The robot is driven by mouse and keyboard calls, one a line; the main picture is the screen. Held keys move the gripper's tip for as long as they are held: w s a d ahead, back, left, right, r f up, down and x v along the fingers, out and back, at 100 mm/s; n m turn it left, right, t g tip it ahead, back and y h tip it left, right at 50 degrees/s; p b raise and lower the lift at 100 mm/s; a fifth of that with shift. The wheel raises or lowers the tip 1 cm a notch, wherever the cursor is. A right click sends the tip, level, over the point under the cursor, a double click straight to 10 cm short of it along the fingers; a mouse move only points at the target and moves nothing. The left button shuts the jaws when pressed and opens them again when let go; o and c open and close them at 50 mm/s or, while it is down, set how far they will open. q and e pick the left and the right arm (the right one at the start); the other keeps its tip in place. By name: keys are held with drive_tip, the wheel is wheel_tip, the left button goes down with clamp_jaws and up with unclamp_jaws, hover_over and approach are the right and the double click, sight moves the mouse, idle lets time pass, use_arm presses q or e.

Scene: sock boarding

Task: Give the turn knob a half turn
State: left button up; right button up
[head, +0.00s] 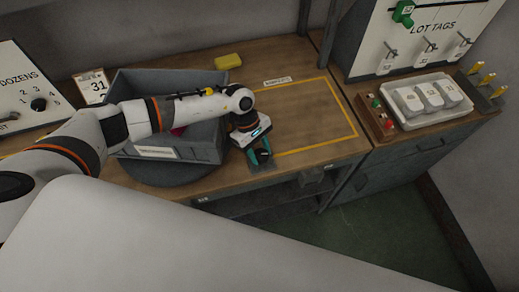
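A small black knob (263,156) sits on a grey plate at the front edge of the wooden bench, right of the dark round turntable (150,174). My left gripper (259,150) points down at this knob, with its teal fingers close beside it. The fingers partly hide the knob, and I cannot tell whether they touch or grip it. Another black knob, the dial (38,104) on the DOZENS panel (22,75), is at the far left, away from my gripper. My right gripper is not in view.
A grey bin (205,146) stands on the turntable, partly behind my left arm. A yellow block (228,61) and a 31 card (93,87) are at the back. The yellow-outlined bench area (310,115) is clear. A button box (376,117) stands right.

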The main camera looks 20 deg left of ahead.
sight(259, 153)
use_arm(q)
drive_tip(key=shift+f+n+t+b, duration=0.2)
drive_tip(key=shift+n+t+b, duration=0.1)
drive_tip(key=shift+n+b, duration=0.5)
drive_tip(key=shift+s+r+n+t+h, duration=0.1)
drive_tip(key=shift+r+n+t+h, duration=0.15)
drive_tip(key=shift+n, duration=0.55)
drive_tip(key=o, duration=1)
wheel_tip(259, 153, up, 10)
drive_tip(key=b, duration=0.3)
